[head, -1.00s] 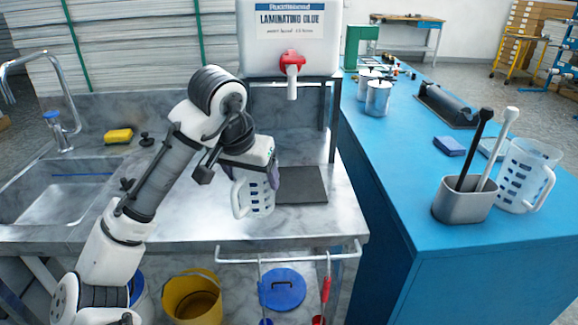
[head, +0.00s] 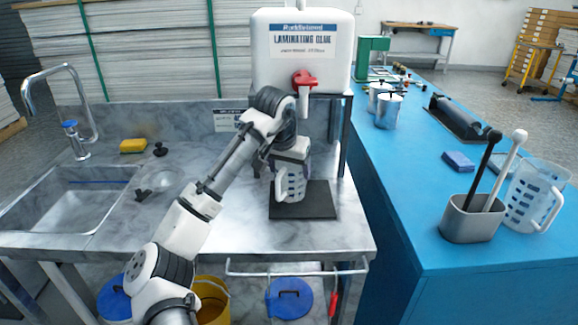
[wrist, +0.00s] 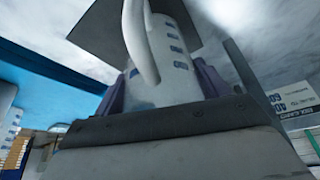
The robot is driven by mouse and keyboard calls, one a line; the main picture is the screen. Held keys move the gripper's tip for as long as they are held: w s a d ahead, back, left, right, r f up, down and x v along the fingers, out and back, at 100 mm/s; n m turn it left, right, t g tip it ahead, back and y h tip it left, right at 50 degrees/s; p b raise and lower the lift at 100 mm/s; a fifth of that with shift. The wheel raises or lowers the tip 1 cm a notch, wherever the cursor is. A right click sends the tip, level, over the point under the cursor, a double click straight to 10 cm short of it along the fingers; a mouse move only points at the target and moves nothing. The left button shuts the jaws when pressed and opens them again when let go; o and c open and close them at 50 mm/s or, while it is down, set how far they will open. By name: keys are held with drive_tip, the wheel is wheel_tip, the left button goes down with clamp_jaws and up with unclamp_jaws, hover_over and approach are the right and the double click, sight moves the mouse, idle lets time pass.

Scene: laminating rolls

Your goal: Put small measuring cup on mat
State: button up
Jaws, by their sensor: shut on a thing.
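The small measuring cup (head: 291,187) is translucent white with blue markings and a handle on its left side. My gripper (head: 291,168) is shut on it, and the cup looks upright in the head view. The dark grey square mat (head: 322,200) lies on the marble counter below the glue tank. The cup appears over the left-middle part of the mat; I cannot tell whether its base touches. In the wrist view the cup (wrist: 168,65) sits between my gripper's purple fingers (wrist: 160,88), with the mat (wrist: 97,28) beyond it.
The white glue tank (head: 302,60) with its red tap (head: 303,80) stands on a frame behind the mat. A sink (head: 75,205) and yellow sponge (head: 133,146) are at left. A larger measuring jug (head: 535,190) and grey holder (head: 472,222) stand on the blue table at right.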

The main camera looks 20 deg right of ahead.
drive_tip(key=shift+f, duration=0.2)
drive_tip(key=o, duration=1)
drive_tip(key=b+v, duration=0.1)
drive_tip(key=v, duration=1.1)
drive_tip(key=shift+r, duration=0.1)
